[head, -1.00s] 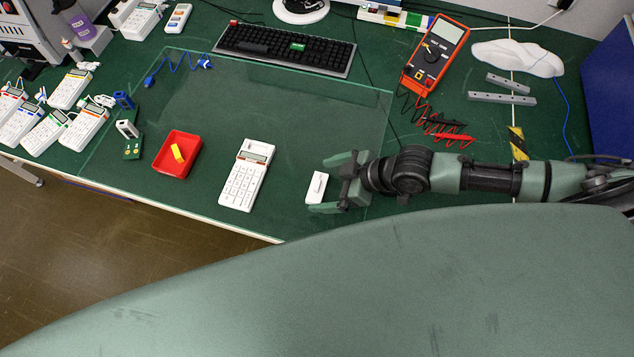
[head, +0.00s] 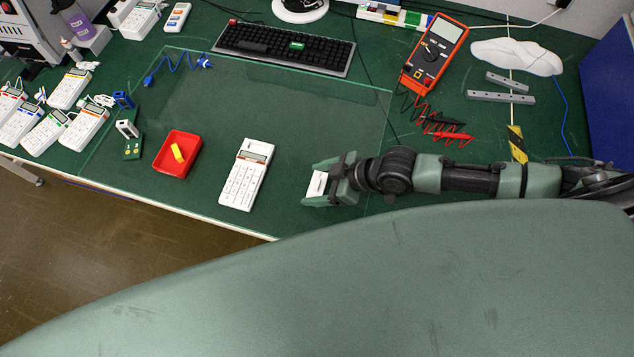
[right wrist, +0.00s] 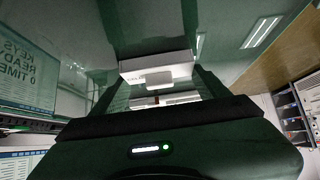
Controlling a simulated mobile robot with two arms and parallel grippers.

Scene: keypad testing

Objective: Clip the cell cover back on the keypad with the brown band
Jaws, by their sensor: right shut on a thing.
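The white keypad (head: 244,180) lies on the clear mat; a thin brownish band seems to cross it near its screen. The small white cell cover (head: 317,184) is to the right of it, between the fingers of my right gripper (head: 318,184). My right gripper is shut on the cover, which sits at or just above the mat, apart from the keypad. In the right wrist view the cover (right wrist: 157,68) shows as a white block between the fingers. My left gripper is not in view.
A red tray (head: 188,166) with a yellow piece (head: 178,152) is left of the keypad. Several other keypads (head: 44,132) stand at far left. A black keyboard (head: 285,49) and an orange multimeter (head: 436,53) are at the back. The mat (head: 300,120) behind the keypad is clear.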

